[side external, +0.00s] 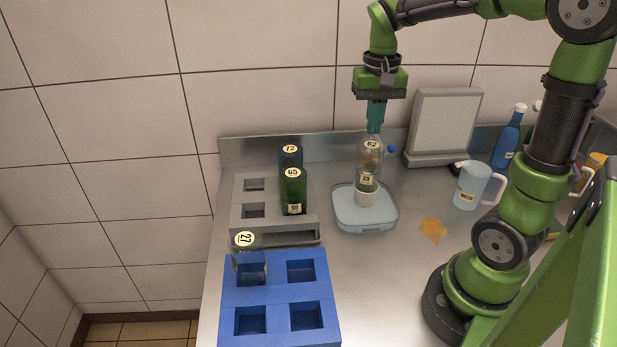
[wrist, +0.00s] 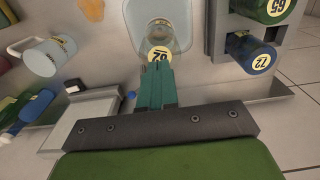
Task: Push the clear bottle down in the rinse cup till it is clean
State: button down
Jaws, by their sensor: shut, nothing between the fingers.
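The clear bottle (side external: 369,160), labelled 62, stands upright with its base at the white rinse cup (side external: 367,198). The cup stands on a pale blue tray (side external: 347,221). My gripper (side external: 375,130) is shut and points down at the bottle's top, with no visible gap to it. In the wrist view the shut fingers (wrist: 156,78) reach to the bottle's 62 label (wrist: 158,55). Whether the fingertips press on the bottle cannot be told. The cup's inside is hidden.
Left of the tray, a grey rack (side external: 254,228) holds the green bottle 65 (side external: 293,190) and blue bottle 72 (side external: 290,158). A blue crate (side external: 277,285) holds clear bottle 27 (side external: 249,262). A jug (side external: 471,186) and an orange spill (side external: 433,229) lie to the right.

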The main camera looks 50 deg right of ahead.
aim_at(372, 144)
jog(key=shift+f, duration=2.35)
jog(key=shift+r, duration=2.6)
notch_tip(372, 144, up, 5)
